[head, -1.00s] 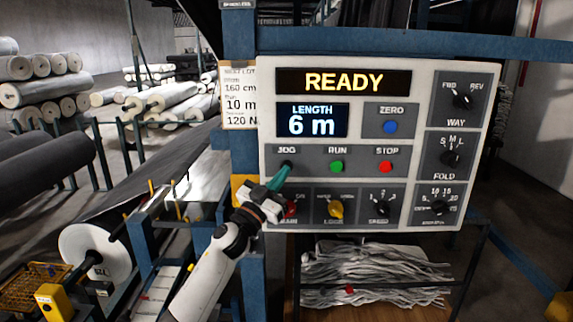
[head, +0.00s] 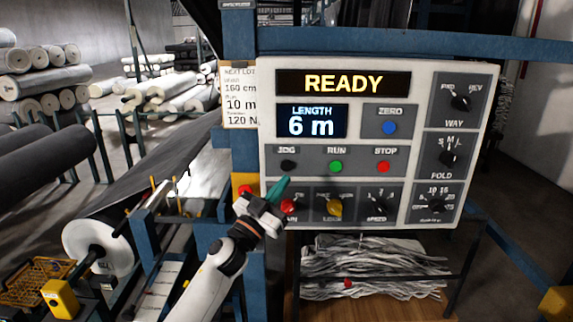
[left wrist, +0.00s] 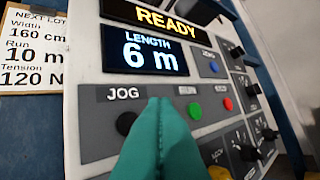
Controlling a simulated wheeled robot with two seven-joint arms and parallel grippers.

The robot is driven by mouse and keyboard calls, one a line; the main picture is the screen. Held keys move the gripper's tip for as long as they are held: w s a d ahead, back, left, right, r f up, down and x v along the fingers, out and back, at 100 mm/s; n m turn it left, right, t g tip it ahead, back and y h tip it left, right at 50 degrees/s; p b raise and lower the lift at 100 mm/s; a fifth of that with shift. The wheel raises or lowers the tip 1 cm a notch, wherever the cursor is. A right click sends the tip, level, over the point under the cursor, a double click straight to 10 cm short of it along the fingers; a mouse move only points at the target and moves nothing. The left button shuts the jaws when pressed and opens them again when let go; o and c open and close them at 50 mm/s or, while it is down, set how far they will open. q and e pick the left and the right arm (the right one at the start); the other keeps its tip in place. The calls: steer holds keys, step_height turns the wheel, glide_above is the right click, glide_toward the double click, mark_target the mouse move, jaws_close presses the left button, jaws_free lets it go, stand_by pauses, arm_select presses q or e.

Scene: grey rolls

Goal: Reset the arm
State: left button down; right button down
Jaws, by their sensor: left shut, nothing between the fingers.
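My left gripper (head: 283,184) is shut and empty, its teal fingertips just below the black JOG button (head: 288,165) in the head view. In the left wrist view the teal fingers (left wrist: 160,135) point at the panel, to the right of the JOG button (left wrist: 126,123). I cannot tell whether they touch the panel. The control panel (head: 420,75) reads READY, with LENGTH 6 m on its display (head: 311,121). The gripper partly covers the red knob (head: 289,206) at the lower left. My right gripper is not in view.
Green RUN (head: 336,167), red STOP (head: 383,167) and blue ZERO (head: 390,128) buttons sit close by. A lot card (head: 240,97) hangs left of the panel. A blue frame post (head: 240,45) stands beside it. A rack of pale strips (head: 375,268) is below.

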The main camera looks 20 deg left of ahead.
arm_select(q)
steer(key=s+a+f+n+g+y+b, duration=0.1)
steer(key=s+f+n+g+y, duration=0.1)
steer(key=f, duration=1.1)
steer(key=s+a+f+n+g+y, duration=0.1)
steer(key=a+f+g+y, duration=0.15)
steer(key=f, duration=1.15)
steer(key=s+a+f+n+g+y+b, duration=0.1)
steer(key=s+f+n+g+y, duration=0.15)
steer(key=f, duration=1.05)
steer(key=s+f+g+y+b, duration=0.1)
steer(key=s+f+g, duration=0.1)
steer(key=s+f, duration=0.65)
steer(key=s+f+g, duration=0.3)
steer(key=s+f, duration=0.2)
steer(key=f, duration=0.7)
steer(key=s+f+g, duration=0.3)
steer(key=s+f, duration=0.3)
steer(key=s, duration=0.7)
steer(key=s+d+f+g+b, duration=0.1)
steer(key=s+f+g, duration=0.2)
steer(key=s, duration=1)
steer(key=s+f+g, duration=0.2)
steer(key=s+f, duration=0.7)
steer(key=s, duration=0.4)
steer(key=shift+s+d+f+m+g+y+b, duration=0.2)
steer(key=shift+s+f+m+g+y+b, duration=0.1)
steer(key=shift+m+g+y, duration=0.15)
